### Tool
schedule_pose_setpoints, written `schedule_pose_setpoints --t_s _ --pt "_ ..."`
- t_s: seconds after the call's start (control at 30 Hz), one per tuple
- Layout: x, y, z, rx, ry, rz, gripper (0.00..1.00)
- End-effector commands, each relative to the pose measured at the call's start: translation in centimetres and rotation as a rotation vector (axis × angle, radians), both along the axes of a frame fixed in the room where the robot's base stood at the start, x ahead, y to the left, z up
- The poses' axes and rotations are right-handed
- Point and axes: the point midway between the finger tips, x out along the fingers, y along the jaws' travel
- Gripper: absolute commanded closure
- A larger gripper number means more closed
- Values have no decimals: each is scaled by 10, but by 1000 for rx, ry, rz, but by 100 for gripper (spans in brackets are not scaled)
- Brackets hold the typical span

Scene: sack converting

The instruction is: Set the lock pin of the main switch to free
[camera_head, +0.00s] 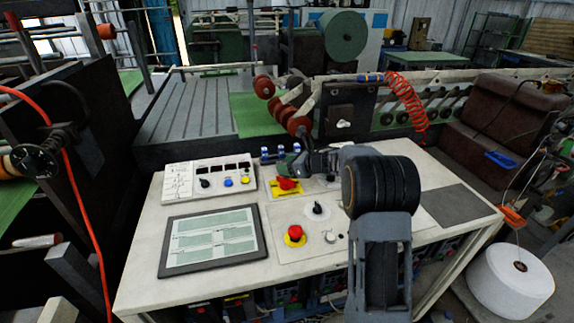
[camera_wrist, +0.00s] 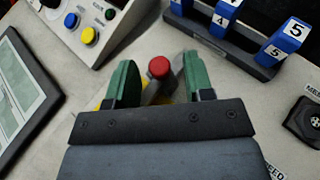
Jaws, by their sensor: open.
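The main switch appears to be the red part (camera_head: 286,184) on a yellow plate (camera_head: 272,187), near the back middle of the desk. In the wrist view a round red knob (camera_wrist: 158,68) sits by a grey bar, with bits of yellow behind it. I cannot tell for sure whether this knob is the lock pin. My gripper (camera_wrist: 157,80) is open, its green fingers on either side of the red knob, with gaps to it. In the head view my gripper (camera_head: 287,168) is over the back of the yellow plate. My gripper's body hides the lower part of the switch in the wrist view.
Blue numbered blocks (camera_wrist: 285,38) stand in a dark holder behind the switch. A white button box (camera_head: 210,180) stands to the left, a tablet (camera_head: 213,239) in front of it. A red mushroom button (camera_head: 295,232) and a black rotary knob (camera_head: 318,209) are nearer the front.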

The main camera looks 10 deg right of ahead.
Motion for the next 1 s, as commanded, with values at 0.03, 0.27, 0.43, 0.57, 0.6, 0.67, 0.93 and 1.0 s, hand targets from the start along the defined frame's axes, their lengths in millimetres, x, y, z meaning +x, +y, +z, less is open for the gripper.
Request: schedule_pose_setpoints --t_s 0.03,0.27,0.43,0.57,0.6,0.67,0.93,1.0 --pt "0 0 0 0 0 0 52" --pt "0 0 0 0 0 0 74" --pt "0 0 0 0 0 0 91" --pt "0 0 0 0 0 0 100" --pt "0 0 0 0 0 0 100" --pt "0 0 0 0 0 0 100" --pt "5 0 -2 0 -1 0 100" --pt "10 -1 -2 0 -2 -1 100"
